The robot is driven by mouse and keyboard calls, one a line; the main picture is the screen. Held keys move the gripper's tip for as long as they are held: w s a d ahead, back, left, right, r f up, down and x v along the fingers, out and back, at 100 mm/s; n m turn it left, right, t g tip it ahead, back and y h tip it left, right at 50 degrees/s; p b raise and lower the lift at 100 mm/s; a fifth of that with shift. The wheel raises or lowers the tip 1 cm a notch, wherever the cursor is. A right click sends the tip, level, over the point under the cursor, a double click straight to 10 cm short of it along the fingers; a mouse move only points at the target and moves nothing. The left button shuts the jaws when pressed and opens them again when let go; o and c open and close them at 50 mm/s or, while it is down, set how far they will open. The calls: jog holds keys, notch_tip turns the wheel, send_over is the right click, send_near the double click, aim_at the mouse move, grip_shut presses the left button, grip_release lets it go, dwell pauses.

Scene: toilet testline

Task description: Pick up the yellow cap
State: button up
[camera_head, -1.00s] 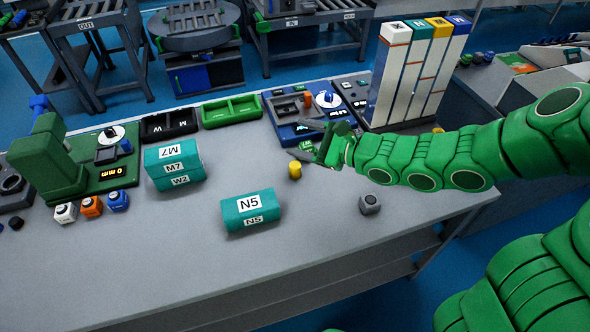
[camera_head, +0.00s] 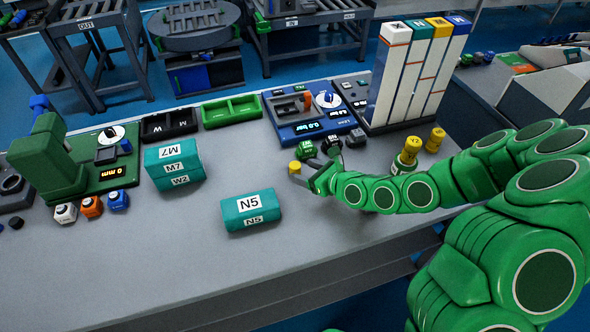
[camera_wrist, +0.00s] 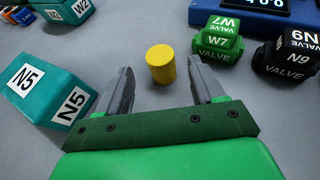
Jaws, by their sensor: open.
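The yellow cap (camera_head: 295,167) is a small cylinder standing upright on the grey table.
A green W7 valve (camera_wrist: 217,38) and a black N9 valve (camera_wrist: 290,55) stand close to the right finger. A teal N5 block (camera_wrist: 45,90) lies left of the left finger. Yellow-topped parts (camera_head: 435,140) stand near the tall white racks (camera_head: 400,75). Table between is clear.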

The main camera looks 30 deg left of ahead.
aim_at(291, 166)
jog(key=shift+x, duration=3.45)
jog(key=shift+f, duration=0.1)
jog(key=c, duration=1)
jog(key=shift+c, duration=0.2)
